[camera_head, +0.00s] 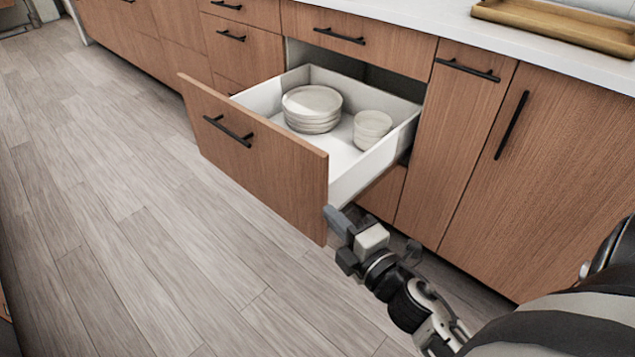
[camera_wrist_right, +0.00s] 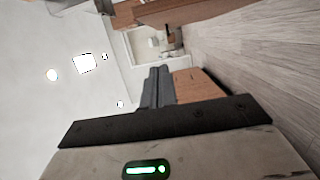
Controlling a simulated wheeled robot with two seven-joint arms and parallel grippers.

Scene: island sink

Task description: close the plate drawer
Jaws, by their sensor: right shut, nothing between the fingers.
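The plate drawer (camera_head: 265,165) is pulled well out from the wooden cabinets in the head view. It has a wood front with a black bar handle (camera_head: 228,131) and a white inside. A stack of plates (camera_head: 311,104) and a stack of bowls (camera_head: 372,127) stand in it. My right gripper (camera_head: 335,218) is shut and empty, close to the right end of the drawer front; I cannot tell whether it touches. Its shut fingers (camera_wrist_right: 157,86) also show in the right wrist view, with a wood panel beside them. My left gripper is not in view.
The white counter (camera_head: 440,20) runs above the cabinets and carries a golden tray (camera_head: 560,25) at the right. The other drawers and doors near it look shut. The wooden floor (camera_head: 120,220) in front of the drawer is clear.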

